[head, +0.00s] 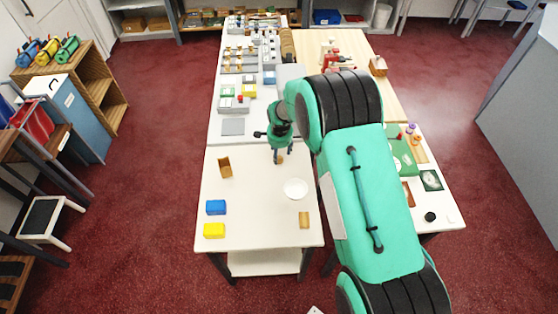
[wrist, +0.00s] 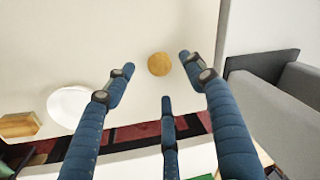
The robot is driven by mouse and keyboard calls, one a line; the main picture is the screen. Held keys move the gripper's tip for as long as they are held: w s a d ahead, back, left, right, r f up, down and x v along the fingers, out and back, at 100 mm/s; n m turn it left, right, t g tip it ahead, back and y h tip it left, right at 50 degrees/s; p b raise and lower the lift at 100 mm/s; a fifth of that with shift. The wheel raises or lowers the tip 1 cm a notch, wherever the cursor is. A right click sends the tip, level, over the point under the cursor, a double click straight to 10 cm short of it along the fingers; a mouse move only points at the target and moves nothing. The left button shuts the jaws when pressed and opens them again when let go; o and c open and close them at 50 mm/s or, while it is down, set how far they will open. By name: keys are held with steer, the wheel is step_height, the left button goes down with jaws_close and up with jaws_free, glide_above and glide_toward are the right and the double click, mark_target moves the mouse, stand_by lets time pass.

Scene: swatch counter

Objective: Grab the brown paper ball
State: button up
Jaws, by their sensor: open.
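The brown paper ball (wrist: 159,64) is a small round tan ball on the pale table top (head: 258,235). In the wrist view it shows at upper centre, between and beyond the fingertips of my gripper. In the head view only a small brown spot of the ball (head: 280,160) shows below my gripper (head: 282,156). My gripper points down over the table with its blue fingers spread and nothing between them. I cannot tell the exact height of the fingertips above the ball.
A white round dish (head: 295,188) lies near the ball, with a wooden block (head: 304,219) beyond it. A brown upright piece (head: 225,167) stands to the left. Blue (head: 215,207) and yellow (head: 214,230) blocks lie at front left. A grey box-like object (wrist: 275,90) is at right in the wrist view.

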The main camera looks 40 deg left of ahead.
mark_target(279, 158)
steer(key=shift+f, duration=0.15)
steer(key=shift+w+a+f, duration=0.15)
steer(key=shift+f, duration=1.05)
steer(key=shift+w+a+f, duration=0.1)
steer(key=shift+w+f, duration=0.05)
steer(key=shift+f, duration=1.05)
steer(key=c, duration=0.8)
